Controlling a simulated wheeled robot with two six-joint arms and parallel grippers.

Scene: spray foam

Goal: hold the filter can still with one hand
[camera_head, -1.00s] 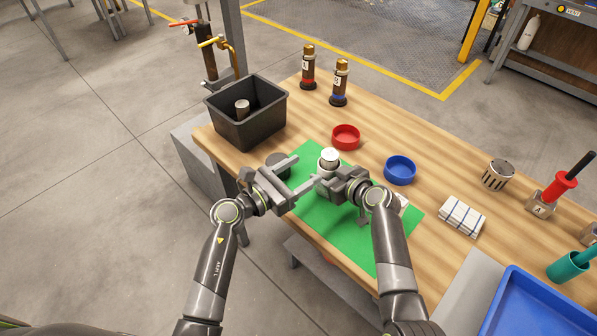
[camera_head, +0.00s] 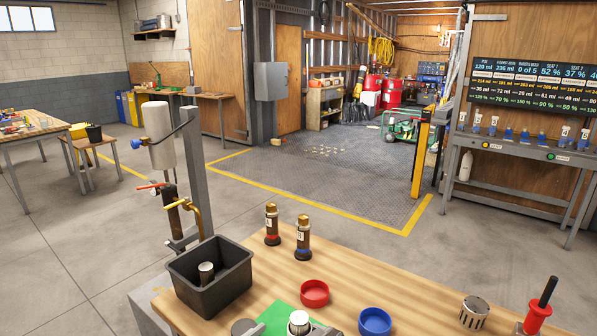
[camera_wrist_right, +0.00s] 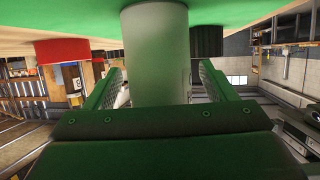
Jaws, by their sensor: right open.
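The filter can (camera_head: 299,322), a pale cylinder with a white top, stands on the green mat (camera_head: 279,317) at the bottom edge of the head view. In the right wrist view the can (camera_wrist_right: 155,50) stands between the two fingers of my right gripper (camera_wrist_right: 161,85), which is open around it with gaps showing at the sides. Only a sliver of the right gripper shows in the head view. A small grey piece, probably my left gripper (camera_head: 257,330), shows left of the can; its jaws are cut off.
A dark round thing (camera_head: 243,327) is left of the can. A red dish (camera_head: 315,293) and a blue dish (camera_head: 375,322) lie to its right. A black bin (camera_head: 208,278) holds a small can. Two brown bottles (camera_head: 272,225) stand at the back edge. A perforated can (camera_head: 474,311) stands farther right.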

